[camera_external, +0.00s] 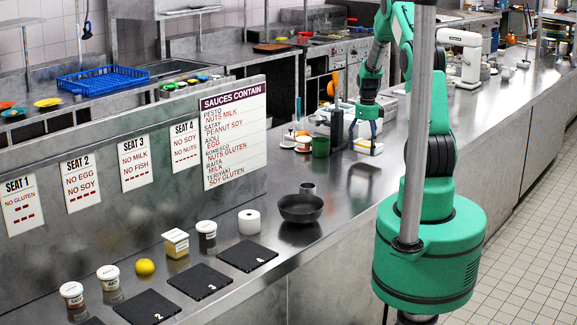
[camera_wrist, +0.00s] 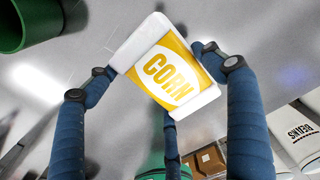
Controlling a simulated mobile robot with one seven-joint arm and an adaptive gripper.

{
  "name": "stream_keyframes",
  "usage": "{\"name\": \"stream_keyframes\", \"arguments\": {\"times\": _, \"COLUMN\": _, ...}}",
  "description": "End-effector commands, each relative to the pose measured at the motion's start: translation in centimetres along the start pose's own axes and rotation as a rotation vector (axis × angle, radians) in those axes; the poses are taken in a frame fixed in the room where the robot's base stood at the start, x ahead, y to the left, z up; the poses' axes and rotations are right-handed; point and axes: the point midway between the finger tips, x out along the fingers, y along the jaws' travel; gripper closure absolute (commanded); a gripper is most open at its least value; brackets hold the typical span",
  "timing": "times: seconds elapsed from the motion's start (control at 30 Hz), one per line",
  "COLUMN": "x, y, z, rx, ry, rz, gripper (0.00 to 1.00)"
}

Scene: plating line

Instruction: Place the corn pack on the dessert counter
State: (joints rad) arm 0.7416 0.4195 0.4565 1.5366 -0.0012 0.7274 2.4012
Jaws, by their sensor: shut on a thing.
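The corn pack (camera_wrist: 165,70) is white with a yellow label reading CORN and sits tilted between the blue fingers in the wrist view. My gripper (camera_wrist: 160,78) is shut on it, with fingers at its left, right and lower edge. In the external view my gripper (camera_external: 366,132) points down over the far part of the long steel counter (camera_external: 345,205), with a small white and yellow patch between its fingers. I cannot tell whether the pack touches the counter. No sign marks which surface is the dessert counter.
A green mug (camera_external: 320,146) stands just left of my gripper, with small jars (camera_external: 302,142) beside it. White tubs (camera_wrist: 295,130) show at right in the wrist view. A dark bowl (camera_external: 300,208), black slates (camera_external: 248,255) and a white mixer (camera_external: 460,58) also stand on the counter.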

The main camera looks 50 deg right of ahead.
Motion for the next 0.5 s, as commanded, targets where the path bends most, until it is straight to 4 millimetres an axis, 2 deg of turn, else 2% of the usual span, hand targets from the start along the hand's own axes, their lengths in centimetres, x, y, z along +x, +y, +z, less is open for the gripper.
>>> {"name": "stream_keyframes", "arguments": {"times": 0.23, "x": 2.7, "y": 0.0, "z": -0.1, "rx": 0.0, "ry": 0.001, "rz": 0.001, "gripper": 0.55}}
{"name": "stream_keyframes", "arguments": {"times": 0.5, "x": 3.0, "y": 0.0, "z": 0.0, "rx": 0.0, "ry": 0.0, "rz": 0.0, "gripper": 0.55}}
